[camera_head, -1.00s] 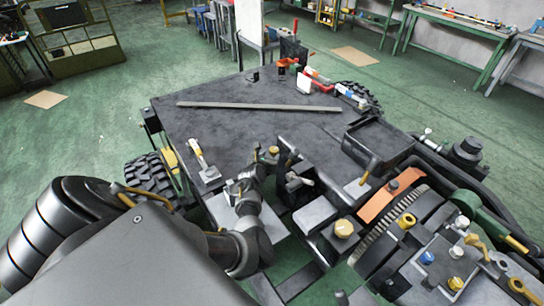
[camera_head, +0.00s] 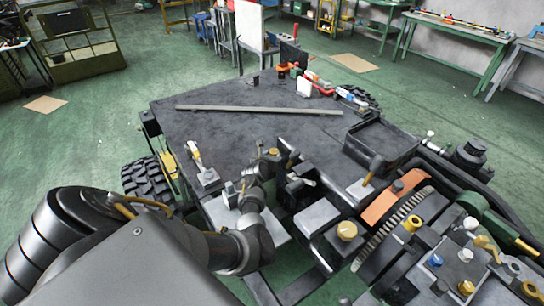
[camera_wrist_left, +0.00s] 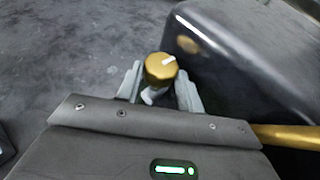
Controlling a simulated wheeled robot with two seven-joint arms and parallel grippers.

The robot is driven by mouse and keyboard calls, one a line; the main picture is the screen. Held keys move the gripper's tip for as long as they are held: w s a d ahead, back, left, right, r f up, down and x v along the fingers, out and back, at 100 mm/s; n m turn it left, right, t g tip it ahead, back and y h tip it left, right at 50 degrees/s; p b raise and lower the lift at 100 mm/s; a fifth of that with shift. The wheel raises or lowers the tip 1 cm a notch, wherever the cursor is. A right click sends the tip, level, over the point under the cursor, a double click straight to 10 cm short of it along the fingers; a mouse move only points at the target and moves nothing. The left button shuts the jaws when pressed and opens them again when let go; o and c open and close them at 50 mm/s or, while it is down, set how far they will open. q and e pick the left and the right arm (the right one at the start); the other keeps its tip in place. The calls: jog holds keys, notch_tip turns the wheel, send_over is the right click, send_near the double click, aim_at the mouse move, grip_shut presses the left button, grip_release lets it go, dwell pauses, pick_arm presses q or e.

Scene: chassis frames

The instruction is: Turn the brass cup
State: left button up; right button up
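The brass cup (camera_wrist_left: 160,67) is a short round brass cap with a white mark on its top. In the left wrist view it sits between the two fingers of my left gripper (camera_wrist_left: 160,82), one finger on each side. A pale stem shows below the cup. The fingers look spread around it; I cannot tell whether they touch it. In the head view my left gripper (camera_head: 265,170) reaches up beside the brass cup (camera_head: 274,152), partly hiding what is below it. My right gripper is not in view.
A dark tabletop (camera_head: 230,130) carries a long grey bar (camera_head: 260,109). A lever (camera_head: 196,155) stands left of the gripper. Dark blocks and a brass knob (camera_head: 347,231) are close on the right. A black tray (camera_head: 380,145) and gear machinery lie further right.

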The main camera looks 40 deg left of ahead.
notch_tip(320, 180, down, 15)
jog(key=b, duration=1.5)
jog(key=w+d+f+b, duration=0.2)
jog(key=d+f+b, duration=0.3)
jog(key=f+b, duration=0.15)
pick_arm(q)
jog(key=shift+w+a+f+m+g+h+b, duration=0.1)
jog(key=shift+a+m+g+h+b, duration=0.45)
jog(key=shift+m+h, duration=1.85)
jog(key=shift+w+a+m+g+h+b, duration=0.1)
jog(key=shift+a+m+g+h+b, duration=0.55)
jog(key=shift+m+h, duration=1.75)
jog(key=shift+w+a+f+m+g+h+b, duration=0.15)
jog(key=shift+m+g+h+b, duration=0.45)
jog(key=shift+m+h, duration=1.8)
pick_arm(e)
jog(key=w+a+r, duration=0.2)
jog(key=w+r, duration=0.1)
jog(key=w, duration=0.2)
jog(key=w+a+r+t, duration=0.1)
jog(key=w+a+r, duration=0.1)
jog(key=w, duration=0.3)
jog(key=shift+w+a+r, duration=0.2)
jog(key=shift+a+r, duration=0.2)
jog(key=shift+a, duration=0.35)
pick_arm(q)
jog(key=o, duration=0.7)
jog(key=shift+a+r, duration=0.1)
